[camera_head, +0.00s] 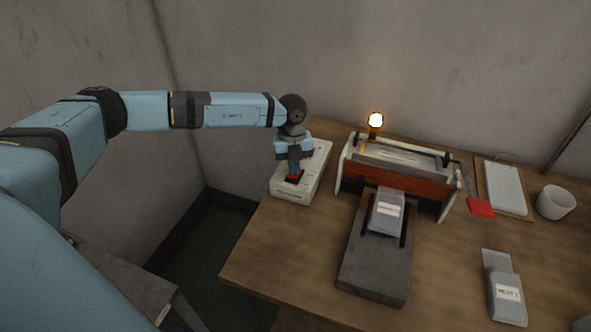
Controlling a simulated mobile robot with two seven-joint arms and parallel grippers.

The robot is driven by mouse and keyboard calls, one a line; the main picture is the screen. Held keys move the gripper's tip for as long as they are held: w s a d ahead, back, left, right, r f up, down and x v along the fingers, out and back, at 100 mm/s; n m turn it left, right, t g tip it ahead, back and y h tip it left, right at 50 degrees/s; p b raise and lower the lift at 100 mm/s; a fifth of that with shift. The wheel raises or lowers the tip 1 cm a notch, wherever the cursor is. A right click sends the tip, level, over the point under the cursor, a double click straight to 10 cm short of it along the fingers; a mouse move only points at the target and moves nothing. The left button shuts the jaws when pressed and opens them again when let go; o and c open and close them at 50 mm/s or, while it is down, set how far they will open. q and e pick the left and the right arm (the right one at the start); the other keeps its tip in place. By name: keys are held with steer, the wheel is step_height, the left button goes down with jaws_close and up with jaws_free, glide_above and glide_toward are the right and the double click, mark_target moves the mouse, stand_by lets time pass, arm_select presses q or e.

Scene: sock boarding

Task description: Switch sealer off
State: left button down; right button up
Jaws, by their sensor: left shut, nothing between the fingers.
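The sealer (387,184), a wide machine with a red-brown front bar and pale end plates, stands at the back of the wooden table. A lamp (376,120) behind it glows warm yellow. To its left lies a pale box (316,172) with a red switch (294,179) in a dark surround near its front end. My left gripper (294,172) points down directly over this switch, shut and empty. Its fingertips are at the switch or very close above it. I cannot tell whether they touch, and they partly hide the switch. My right gripper is out of view.
A grey stand (373,262) in front of the sealer bears a grey labelled pouch (387,212). Another labelled pouch (507,297) lies at the front right. The front left tabletop is clear.

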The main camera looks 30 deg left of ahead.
arm_select(q)
steer(key=shift+r+p, duration=2)
steer(key=shift+r, duration=1.15)
